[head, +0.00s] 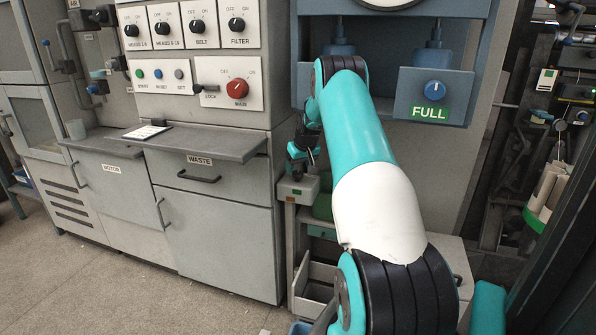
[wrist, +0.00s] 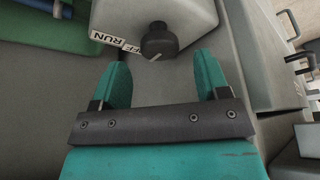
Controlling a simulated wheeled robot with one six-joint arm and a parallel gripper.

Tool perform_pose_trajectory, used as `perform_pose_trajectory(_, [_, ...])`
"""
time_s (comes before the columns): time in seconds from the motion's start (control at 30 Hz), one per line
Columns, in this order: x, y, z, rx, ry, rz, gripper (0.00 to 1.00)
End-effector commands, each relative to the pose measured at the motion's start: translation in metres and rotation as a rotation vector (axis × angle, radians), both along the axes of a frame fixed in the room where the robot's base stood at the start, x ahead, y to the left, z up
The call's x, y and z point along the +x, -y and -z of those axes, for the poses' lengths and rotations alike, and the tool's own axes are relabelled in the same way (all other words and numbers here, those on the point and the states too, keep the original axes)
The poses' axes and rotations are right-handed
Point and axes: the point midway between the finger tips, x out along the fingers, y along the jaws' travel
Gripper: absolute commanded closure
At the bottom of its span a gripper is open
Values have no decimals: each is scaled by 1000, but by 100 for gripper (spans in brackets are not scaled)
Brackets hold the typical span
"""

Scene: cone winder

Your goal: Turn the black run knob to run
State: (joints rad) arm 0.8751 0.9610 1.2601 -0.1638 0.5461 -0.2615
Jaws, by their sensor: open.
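The black run knob (wrist: 159,42) sticks out from a pale grey box (wrist: 190,14) in the wrist view. A white line on the knob points toward the label strip, which reads RUN and, partly hidden, OFF. My gripper (wrist: 160,75) is open, with one green finger on each side below the knob. The knob lies ahead of the gap between the fingertips, and nothing is between the fingers. In the head view the grey box (head: 300,188) is low behind my arm, and my gripper (head: 302,165) is small and dark above it. The knob cannot be made out there.
A green tray (wrist: 50,28) lies at the upper left in the wrist view. In the head view, a control panel with black knobs and a red MAIN knob (head: 238,88) stands left, above a grey shelf (head: 220,148).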

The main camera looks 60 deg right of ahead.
Motion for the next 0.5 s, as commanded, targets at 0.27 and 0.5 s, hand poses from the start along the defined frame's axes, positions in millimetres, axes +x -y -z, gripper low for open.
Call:
perform_pose_trajectory(0.27, [9, 5, 26, 0, 0, 0, 31])
perform_pose_trajectory(0.5, [9, 5, 28, 0, 0, 1, 31])
